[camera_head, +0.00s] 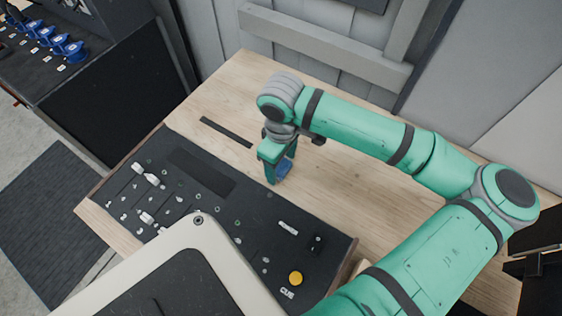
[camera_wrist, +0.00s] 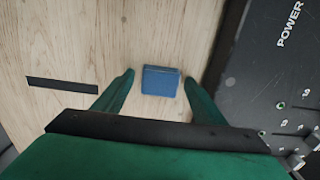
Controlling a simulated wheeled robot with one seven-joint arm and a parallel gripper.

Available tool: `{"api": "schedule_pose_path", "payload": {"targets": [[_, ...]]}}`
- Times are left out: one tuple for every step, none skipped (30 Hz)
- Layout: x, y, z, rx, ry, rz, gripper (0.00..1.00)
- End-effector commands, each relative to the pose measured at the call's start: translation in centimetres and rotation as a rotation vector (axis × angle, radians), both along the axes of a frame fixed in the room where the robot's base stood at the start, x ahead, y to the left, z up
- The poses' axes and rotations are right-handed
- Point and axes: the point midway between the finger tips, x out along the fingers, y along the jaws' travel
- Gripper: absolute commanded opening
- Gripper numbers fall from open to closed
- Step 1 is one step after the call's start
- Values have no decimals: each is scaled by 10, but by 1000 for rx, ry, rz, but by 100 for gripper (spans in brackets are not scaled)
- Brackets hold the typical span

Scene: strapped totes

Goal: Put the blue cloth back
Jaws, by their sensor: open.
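The blue cloth (camera_wrist: 161,80) is a small folded block lying on the wooden tabletop. In the head view the cloth (camera_head: 284,168) shows just beside and partly behind my fingers. My gripper (camera_head: 276,166) points down over the table near the edge of the black control panel. In the wrist view my gripper (camera_wrist: 158,80) is open, with one green finger on each side of the cloth and a gap on both sides. Whether the fingertips are level with the cloth or above it, I cannot tell.
The black control panel (camera_head: 190,205) with switches, white levers and a yellow button (camera_head: 295,278) borders the table beside my gripper. A dark strip (camera_head: 226,132) lies flat on the wooden table (camera_head: 345,200). A grey wall (camera_head: 325,50) stands behind. Bare wood lies right of the gripper.

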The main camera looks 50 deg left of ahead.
Motion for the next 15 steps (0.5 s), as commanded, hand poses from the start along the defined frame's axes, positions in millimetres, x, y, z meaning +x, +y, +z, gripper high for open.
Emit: {"api": "schedule_pose_path", "payload": {"targets": [[0,0,0,0,0,0,65],[0,0,1,0,0,0,65],[0,0,2,0,-1,0,65],[0,0,3,-1,-1,1,65],[0,0,5,0,-1,0,65],[0,1,9,1,-1,0,65],[0,1,13,2,-2,0,65],[0,1,18,2,-2,0,65],[0,1,24,2,-2,1,65],[0,1,30,3,-2,1,65],[0,1,36,3,-1,1,65],[0,1,44,3,-2,0,65],[0,1,51,3,-1,1,65],[0,1,57,3,-2,1,65],[0,1,65,2,-3,1,65]]}}
